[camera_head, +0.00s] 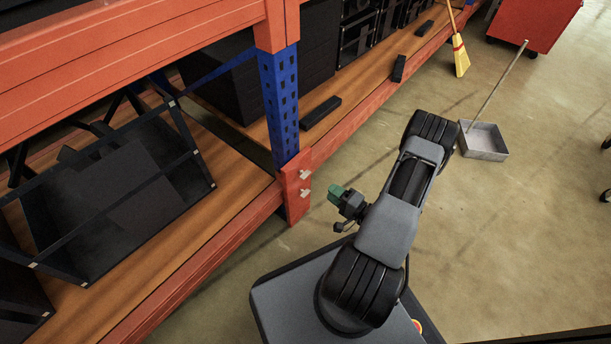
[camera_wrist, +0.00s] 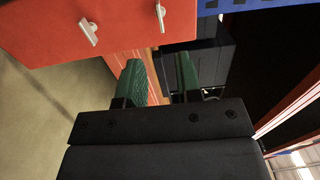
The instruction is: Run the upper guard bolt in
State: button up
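The upper guard bolt (camera_head: 305,174) is a small pale T-shaped piece standing out from the orange-red guard (camera_head: 294,203) at the foot of the blue rack post. A similar lower bolt (camera_head: 305,192) sits just below it. In the wrist view, the upper bolt (camera_wrist: 160,16) is at the top centre, nearer the blue post, and the lower bolt (camera_wrist: 88,31) is to its left. My gripper (camera_head: 336,194) is to the right of the guard, apart from both bolts. Its green fingers (camera_wrist: 161,66) are spread, with nothing between them.
The blue post (camera_head: 280,105) and orange rack beams (camera_head: 215,255) border the left side. Dark crates (camera_head: 110,190) sit on the wooden shelf. A dustpan (camera_head: 483,141), a yellow broom (camera_head: 460,55) and a red cabinet (camera_head: 535,20) stand on the otherwise open floor at right.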

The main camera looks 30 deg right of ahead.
aim_at(306, 174)
jog(key=b+x, duration=0.3)
jog(key=x, duration=0.9)
jog(key=shift+a, duration=0.15)
grip_shut()
